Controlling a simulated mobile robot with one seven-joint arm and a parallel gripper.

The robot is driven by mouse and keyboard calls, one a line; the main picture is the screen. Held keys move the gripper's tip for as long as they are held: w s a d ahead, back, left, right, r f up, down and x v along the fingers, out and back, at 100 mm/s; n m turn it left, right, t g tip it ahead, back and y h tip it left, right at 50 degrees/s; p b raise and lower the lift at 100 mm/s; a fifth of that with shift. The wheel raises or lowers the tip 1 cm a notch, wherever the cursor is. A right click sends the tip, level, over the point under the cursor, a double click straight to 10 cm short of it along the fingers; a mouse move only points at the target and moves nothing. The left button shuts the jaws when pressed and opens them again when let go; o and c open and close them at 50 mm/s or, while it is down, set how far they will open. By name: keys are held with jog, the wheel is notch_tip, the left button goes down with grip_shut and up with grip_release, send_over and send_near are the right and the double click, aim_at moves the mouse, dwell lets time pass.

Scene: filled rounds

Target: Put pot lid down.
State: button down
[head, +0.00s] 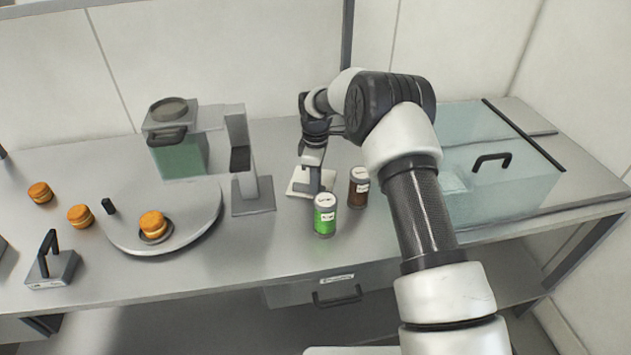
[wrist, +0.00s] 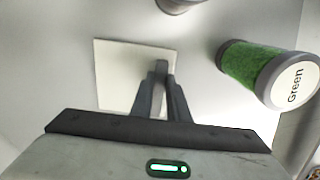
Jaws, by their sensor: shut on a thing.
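The pot lid appears to be a pale, flat square piece (head: 299,184), seen low over the counter beneath my gripper. It also shows in the wrist view (wrist: 118,70). My gripper (head: 313,170) points down above it. In the wrist view, my gripper's fingers (wrist: 161,85) are closed together at the lid's middle, on what seems to be its grip, mostly hidden by the fingers. I cannot tell whether the lid touches the counter. A clear square pot (head: 180,160) with green contents is at the machine on the left.
A green-labelled jar (head: 325,215) and a brown jar (head: 358,187) stand close right of the lid. The machine's grey stand (head: 252,195) is to its left. A round grey tray (head: 190,232) holds a bun (head: 153,223). A glass case (head: 500,190) stands right.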

jog(key=c, duration=1.7)
grip_release()
